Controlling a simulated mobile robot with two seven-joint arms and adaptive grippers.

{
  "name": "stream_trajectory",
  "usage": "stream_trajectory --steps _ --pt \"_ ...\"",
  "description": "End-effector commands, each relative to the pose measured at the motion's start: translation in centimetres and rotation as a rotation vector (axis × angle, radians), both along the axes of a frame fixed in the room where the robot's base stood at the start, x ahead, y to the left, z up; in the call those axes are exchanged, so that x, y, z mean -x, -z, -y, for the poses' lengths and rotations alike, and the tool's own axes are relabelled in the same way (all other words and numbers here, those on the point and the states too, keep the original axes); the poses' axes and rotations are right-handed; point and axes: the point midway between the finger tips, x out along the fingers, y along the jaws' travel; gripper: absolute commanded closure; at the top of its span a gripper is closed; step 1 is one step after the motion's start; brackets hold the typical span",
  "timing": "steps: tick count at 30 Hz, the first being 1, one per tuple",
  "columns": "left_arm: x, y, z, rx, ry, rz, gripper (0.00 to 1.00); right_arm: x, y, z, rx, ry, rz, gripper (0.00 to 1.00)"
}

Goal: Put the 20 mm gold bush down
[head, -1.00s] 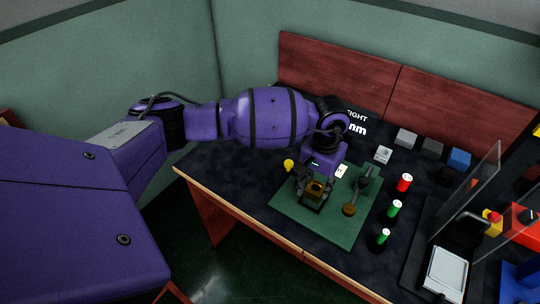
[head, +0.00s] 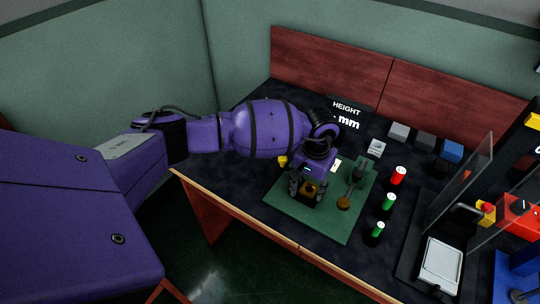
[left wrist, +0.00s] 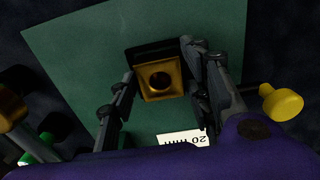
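The gold bush (left wrist: 163,82), squarish with a dark round hole, sits at a dark square patch on the green mat (left wrist: 75,60). In the left wrist view, the fingers of my left gripper (left wrist: 160,62) stand on either side of the bush, with what looks like a narrow gap at each side. The gripper looks open around it. A white "20 mm" label (left wrist: 180,139) lies on the mat nearby. My right gripper is not in view.
A dark stand (head: 357,172) with a brown round foot is on the mat to the right. A yellow knob (head: 283,160) is at the mat's left. Red and green cylinders (head: 388,203) stand right of the mat. Grey and blue blocks (head: 425,140) line the back. A clear panel (head: 463,180) stands at right.

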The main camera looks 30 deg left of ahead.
Motion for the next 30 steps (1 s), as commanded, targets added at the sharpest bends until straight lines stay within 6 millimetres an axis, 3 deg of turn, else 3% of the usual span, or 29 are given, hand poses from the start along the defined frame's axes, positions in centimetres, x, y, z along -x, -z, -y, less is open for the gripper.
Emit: stream_trajectory --steps 11,24,30 --pt "-0.4 -1.3 0.1 0.000 0.001 0.009 0.54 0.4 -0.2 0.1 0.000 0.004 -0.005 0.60" --pt "-0.3 -9.8 0.0 0.000 0.002 0.009 0.54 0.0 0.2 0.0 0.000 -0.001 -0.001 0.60" --pt "-0.3 -12.1 0.1 0.000 0.001 0.006 0.54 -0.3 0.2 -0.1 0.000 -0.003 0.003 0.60"
